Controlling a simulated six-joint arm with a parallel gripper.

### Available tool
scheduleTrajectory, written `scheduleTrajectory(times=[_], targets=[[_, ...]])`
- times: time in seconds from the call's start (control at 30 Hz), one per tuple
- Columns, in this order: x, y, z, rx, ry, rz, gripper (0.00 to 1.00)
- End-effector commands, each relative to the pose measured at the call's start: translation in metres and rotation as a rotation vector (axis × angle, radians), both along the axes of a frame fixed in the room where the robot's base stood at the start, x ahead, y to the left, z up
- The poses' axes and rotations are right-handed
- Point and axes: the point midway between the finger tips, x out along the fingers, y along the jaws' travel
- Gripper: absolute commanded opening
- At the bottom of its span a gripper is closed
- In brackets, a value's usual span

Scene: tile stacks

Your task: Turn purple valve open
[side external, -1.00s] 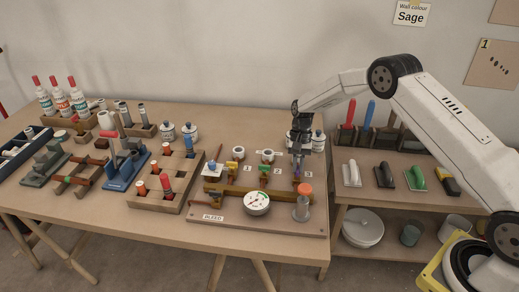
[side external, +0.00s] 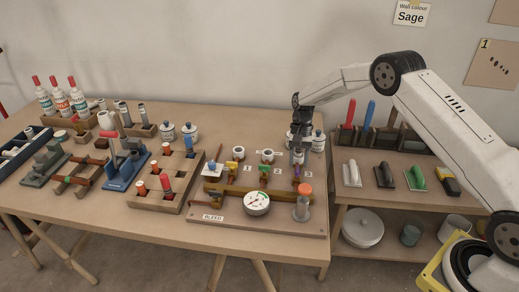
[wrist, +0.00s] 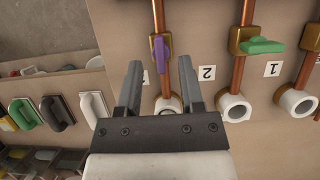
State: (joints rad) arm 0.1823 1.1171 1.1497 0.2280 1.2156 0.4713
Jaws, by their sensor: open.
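The purple valve handle (wrist: 161,52) sits on a brass body on the rightmost copper pipe of the board in the side view. In the wrist view the handle lies nearly in line with its pipe, slightly tilted. My gripper (wrist: 160,64) is open, its two fingers on either side of the handle's near end, with visible gaps. In the side view my gripper (side external: 298,160) points down just above the purple handle (side external: 296,170). I cannot tell whether a finger touches it.
A green valve handle (wrist: 264,46) lies across the neighbouring pipe. White pipe collars (wrist: 234,107) stand near my fingers. A pressure gauge (side external: 257,203) and an orange-capped cylinder (side external: 302,208) stand at the board's front. Trowels (side external: 384,175) lie on the right-hand shelf.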

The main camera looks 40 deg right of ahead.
Motion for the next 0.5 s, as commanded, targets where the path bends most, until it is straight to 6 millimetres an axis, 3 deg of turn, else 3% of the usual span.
scheduleTrajectory(times=[0.3, 0.5], targets=[[0.012, -0.012, 0.039, -0.001, -0.003, -0.001, 0.49], [0.015, -0.015, 0.051, 0.000, -0.002, 0.001, 0.49]])
